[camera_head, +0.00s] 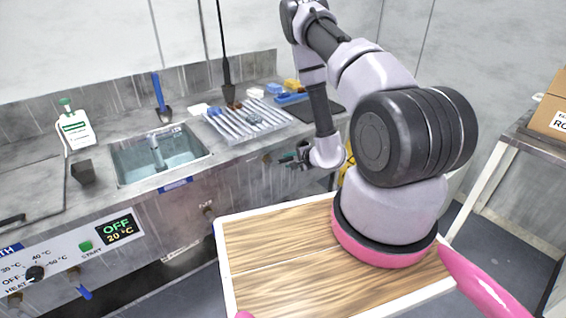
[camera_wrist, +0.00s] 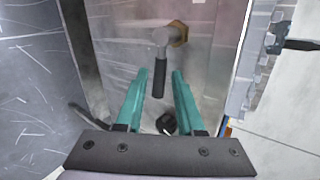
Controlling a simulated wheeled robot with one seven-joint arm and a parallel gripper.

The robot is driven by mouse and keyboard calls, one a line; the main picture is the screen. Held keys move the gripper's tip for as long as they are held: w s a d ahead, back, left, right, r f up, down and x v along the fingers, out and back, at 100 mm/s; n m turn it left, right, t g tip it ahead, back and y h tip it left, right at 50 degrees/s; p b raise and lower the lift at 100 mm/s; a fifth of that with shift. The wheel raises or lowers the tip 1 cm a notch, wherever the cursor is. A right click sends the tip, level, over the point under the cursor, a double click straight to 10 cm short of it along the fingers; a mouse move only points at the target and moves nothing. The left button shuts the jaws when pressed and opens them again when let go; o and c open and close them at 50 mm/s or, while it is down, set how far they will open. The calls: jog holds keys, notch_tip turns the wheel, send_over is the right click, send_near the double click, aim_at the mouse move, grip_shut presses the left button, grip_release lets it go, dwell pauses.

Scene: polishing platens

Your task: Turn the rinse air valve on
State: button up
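In the wrist view a valve with a grey body, a brass hex fitting (camera_wrist: 178,33) and a black lever handle (camera_wrist: 160,78) sits on a grey panel. The lever hangs straight down in the picture. My gripper (camera_wrist: 161,73) has two teal fingers, spread apart with nothing between their pads. The lever's lower part shows between the fingertips, with no contact visible; its depth relative to them is hard to judge. No label is readable by this valve. In the head view my gripper (camera_head: 287,157) is by the bench front, right of the sink, and the valve cannot be made out there.
A heater panel (camera_head: 70,262) reads OFF, 20 °C. Another small fitting (camera_head: 208,210) is on the bench front. A cardboard box (camera_head: 549,115) stands on a side table.

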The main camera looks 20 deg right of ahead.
jog(key=shift+v, duration=2.4)
jog(key=w+a+r+n+g+y, duration=0.1)
jog(key=a+r+y, duration=0.2)
jog(key=a+r, duration=0.35)
jog(key=w+a+r+n+y, duration=0.1)
jog(key=w+a+r+y, duration=0.2)
jog(key=r, duration=0.7)
jog(key=s+a+r+n+g+y, duration=0.1)
jog(key=s+a+r+n+g, duration=0.2)
jog(key=r, duration=0.5)
jog(key=s+a+r+n+g+y, duration=0.1)
jog(key=s+a+r+g, duration=0.1)
jog(key=s+a+r, duration=0.4)
jog(key=s+d+r+n+g+h, duration=0.1)
jog(key=s+d+r+n+h, duration=0.1)
jog(key=s+r, duration=0.35)
jog(key=s+d+r+n+g+h, duration=0.2)
jog(key=s+r+n, duration=0.1)
jog(key=s+r, duration=0.25)
jog(key=s+d+r+t+h, duration=0.5)
jog(key=s+d+r+h, duration=0.1)
jog(key=d+r, duration=0.2)
jog(key=shift+s+d+r+t, duration=0.2)
jog(key=shift+d+r+t, duration=0.2)
jog(key=shift+r, duration=0.2)
